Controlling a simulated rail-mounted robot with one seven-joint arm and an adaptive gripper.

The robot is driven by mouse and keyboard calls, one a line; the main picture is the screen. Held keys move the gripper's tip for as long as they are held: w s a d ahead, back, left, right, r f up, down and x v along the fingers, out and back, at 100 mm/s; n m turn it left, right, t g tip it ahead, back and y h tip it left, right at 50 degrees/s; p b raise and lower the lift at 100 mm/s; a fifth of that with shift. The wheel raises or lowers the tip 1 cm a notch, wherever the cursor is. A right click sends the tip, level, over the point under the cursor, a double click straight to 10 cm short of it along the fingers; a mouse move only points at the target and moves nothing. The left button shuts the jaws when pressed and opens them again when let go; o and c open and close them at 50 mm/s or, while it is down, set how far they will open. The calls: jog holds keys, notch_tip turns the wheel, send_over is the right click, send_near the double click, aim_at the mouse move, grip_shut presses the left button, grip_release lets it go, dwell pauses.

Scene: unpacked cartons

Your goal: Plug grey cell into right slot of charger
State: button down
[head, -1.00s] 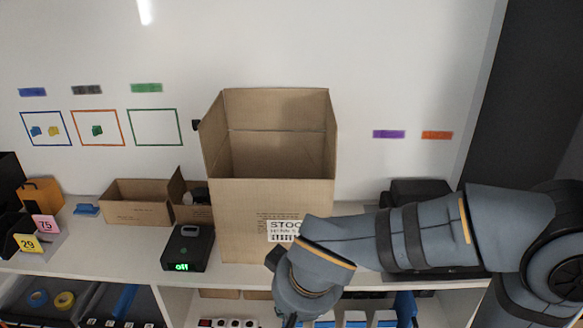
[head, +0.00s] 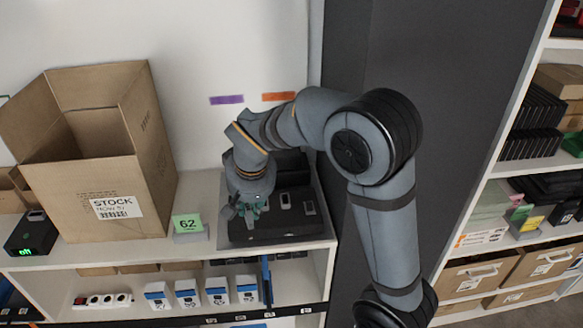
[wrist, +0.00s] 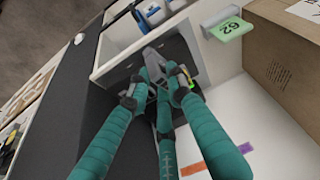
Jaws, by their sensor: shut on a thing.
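Small grey pieces (head: 309,208) show on the dark block to the right of my gripper. A black box with a green display (head: 30,234) stands at the far left with a grey patch on top. I cannot tell which one is the charger, or see its right slot clearly.
A tall open carton (head: 100,160) stands left of my gripper. A dark column (head: 350,50) bounds the right. Blue-and-white boxes (head: 215,290) are on the shelf below.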

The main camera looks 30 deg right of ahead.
jog(key=w+d+f+m+h+p, duration=0.1)
jog(key=w+d+f, duration=0.2)
jog(key=w+d, duration=0.55)
jog(key=w+d+f+m+p, duration=0.1)
jog(key=w+d+f, duration=0.2)
jog(key=w+d, duration=0.5)
jog(key=shift+s+d+f+b, duration=0.2)
jog(key=shift+f+b, duration=0.5)
jog(key=shift+f, duration=0.25)
jog(key=shift+s+d+f+b, duration=0.15)
jog(key=shift+f+b, duration=0.5)
jog(key=shift+f, duration=0.35)
jog(key=shift+s+d+f+b, duration=0.1)
jog(key=shift+s+f+b, duration=0.1)
jog(key=shift+f+b, duration=0.65)
jog(key=shift+f+b, duration=0.1)
jog(key=shift+b, duration=0.25)
jog(key=shift+f+b, duration=0.95)
jog(key=shift+b, duration=0.4)
jog(key=c, duration=1.5)
grip_release()
